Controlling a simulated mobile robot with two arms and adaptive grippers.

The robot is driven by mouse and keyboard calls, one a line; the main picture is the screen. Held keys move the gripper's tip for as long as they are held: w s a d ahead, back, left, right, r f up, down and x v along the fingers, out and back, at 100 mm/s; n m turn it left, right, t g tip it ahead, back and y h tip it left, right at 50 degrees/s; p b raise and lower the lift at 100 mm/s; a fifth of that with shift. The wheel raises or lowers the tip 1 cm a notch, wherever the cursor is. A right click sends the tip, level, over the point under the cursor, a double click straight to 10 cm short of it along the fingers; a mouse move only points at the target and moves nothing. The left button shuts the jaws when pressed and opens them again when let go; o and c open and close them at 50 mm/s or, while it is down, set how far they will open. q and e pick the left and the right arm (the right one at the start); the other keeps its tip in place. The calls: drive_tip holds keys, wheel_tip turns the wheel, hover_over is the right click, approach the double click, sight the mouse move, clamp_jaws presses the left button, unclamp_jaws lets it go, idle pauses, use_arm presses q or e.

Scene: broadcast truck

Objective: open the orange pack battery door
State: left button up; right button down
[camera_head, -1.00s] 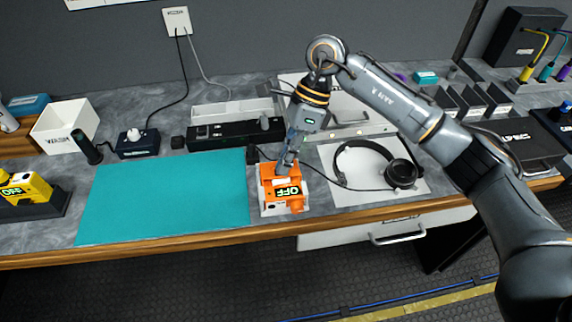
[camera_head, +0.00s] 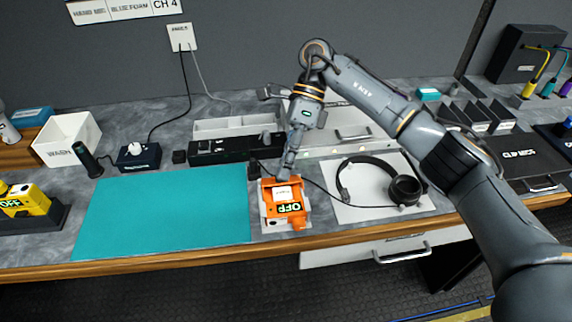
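The orange pack (camera_head: 284,204) lies on a pale mat near the front edge of the counter, right of the teal mat. It has a green "OFF" display and a white label on top. My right gripper (camera_head: 286,178) points down at the back edge of the pack, its fingertips close to or touching it. The fingers look close together, but I cannot tell whether they are shut or hold anything. The battery door cannot be made out clearly at this size.
The teal mat (camera_head: 165,212) is clear. Black headphones (camera_head: 403,189) lie on a white mat to the right, their cable near the pack. A yellow pack (camera_head: 25,203) sits at far left. A black power strip (camera_head: 225,149) lies behind.

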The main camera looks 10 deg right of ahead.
drive_tip(key=c, duration=1.5)
unclamp_jaws()
drive_tip(key=v, duration=1.2)
